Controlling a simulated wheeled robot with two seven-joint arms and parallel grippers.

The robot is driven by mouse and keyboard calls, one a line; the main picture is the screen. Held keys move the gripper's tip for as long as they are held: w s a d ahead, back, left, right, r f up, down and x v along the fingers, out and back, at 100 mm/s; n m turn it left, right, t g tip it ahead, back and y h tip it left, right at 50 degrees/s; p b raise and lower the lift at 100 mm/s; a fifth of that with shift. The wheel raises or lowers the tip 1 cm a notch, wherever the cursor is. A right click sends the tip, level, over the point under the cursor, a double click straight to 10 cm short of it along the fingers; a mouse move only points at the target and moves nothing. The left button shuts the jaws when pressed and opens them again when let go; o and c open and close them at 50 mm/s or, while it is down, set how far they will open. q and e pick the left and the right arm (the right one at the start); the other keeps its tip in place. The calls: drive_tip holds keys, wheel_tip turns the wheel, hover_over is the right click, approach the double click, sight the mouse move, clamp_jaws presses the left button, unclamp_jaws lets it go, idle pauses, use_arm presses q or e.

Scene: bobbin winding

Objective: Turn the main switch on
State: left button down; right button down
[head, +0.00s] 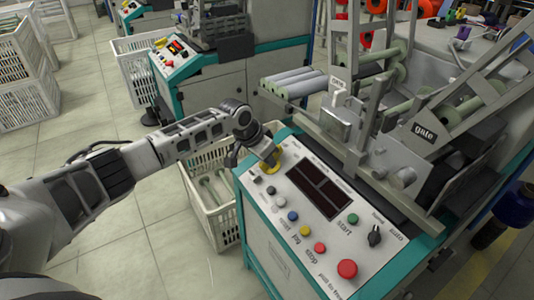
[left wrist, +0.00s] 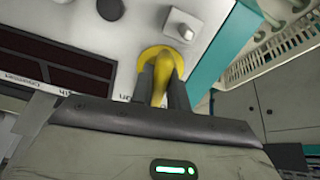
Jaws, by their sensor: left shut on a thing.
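The main switch (head: 279,153) is a yellow rotary switch at the far left corner of the white control panel (head: 262,205). In the left wrist view the yellow switch (left wrist: 162,56) has a round base and a raised handle. My left gripper (head: 270,160) has come in from the left over that corner. In the left wrist view my left gripper's fingers (left wrist: 162,92) are shut on the yellow handle, one on each side. The gripper hides part of the switch and any marks beside it. My right gripper is not in view.
The panel carries a dark display (head: 319,190), several coloured buttons, a red stop button (head: 347,268) and a black selector knob (head: 375,236). The winding machine's metal frame and gate (head: 425,131) rise behind it. A white crate (head: 207,160) stands on the floor left of the panel.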

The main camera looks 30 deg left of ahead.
use_arm(q)
drive_tip(key=shift+r+m+p, duration=0.1)
drive_tip(key=shift+m+p, duration=0.2)
drive_tip(key=shift+m, duration=1.9)
drive_tip(key=shift+m+p, duration=0.3)
drive_tip(key=shift+m, duration=1.3)
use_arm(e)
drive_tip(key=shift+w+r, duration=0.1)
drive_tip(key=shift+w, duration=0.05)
use_arm(q)
drive_tip(key=shift+d, duration=0.1)
drive_tip(key=c, duration=1.4)
unclamp_jaws()
drive_tip(key=shift+o, duration=0.2)
